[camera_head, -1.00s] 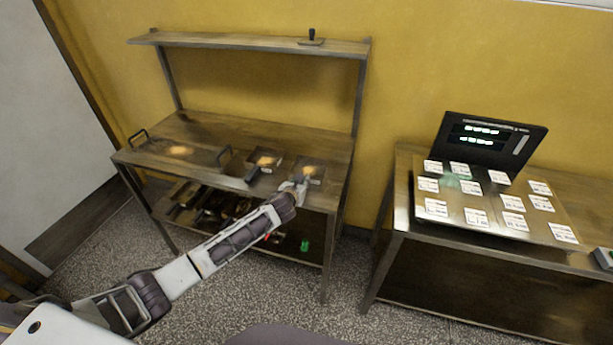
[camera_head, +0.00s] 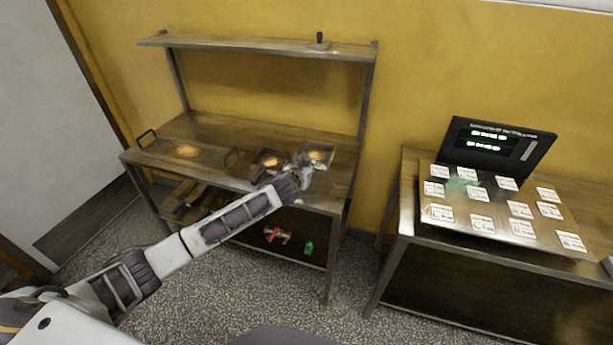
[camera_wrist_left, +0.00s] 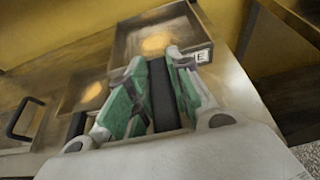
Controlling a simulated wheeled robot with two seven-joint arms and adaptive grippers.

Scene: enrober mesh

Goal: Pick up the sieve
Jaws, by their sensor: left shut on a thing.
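A square shallow metal sieve (camera_head: 327,161) with a glowing round spot of light in it is at the right of the workbench top, its frame slightly raised and tilted. In the left wrist view the sieve (camera_wrist_left: 125,47) carries a white label with a letter like E. My left gripper (camera_head: 303,178) is shut on its dark handle; the green-padded fingers (camera_wrist_left: 157,64) sit on both sides of it. A similar square pan (camera_head: 258,173) with a handle lies just left of it on the bench. My right gripper is not in view.
The workbench (camera_head: 200,128) has an upper shelf (camera_head: 250,44) with a small black-handled item. A tray with two handles is at its left. A lower shelf holds a green item (camera_head: 308,248) and a red one. A second table (camera_head: 407,190) at right carries a screen and labelled cards.

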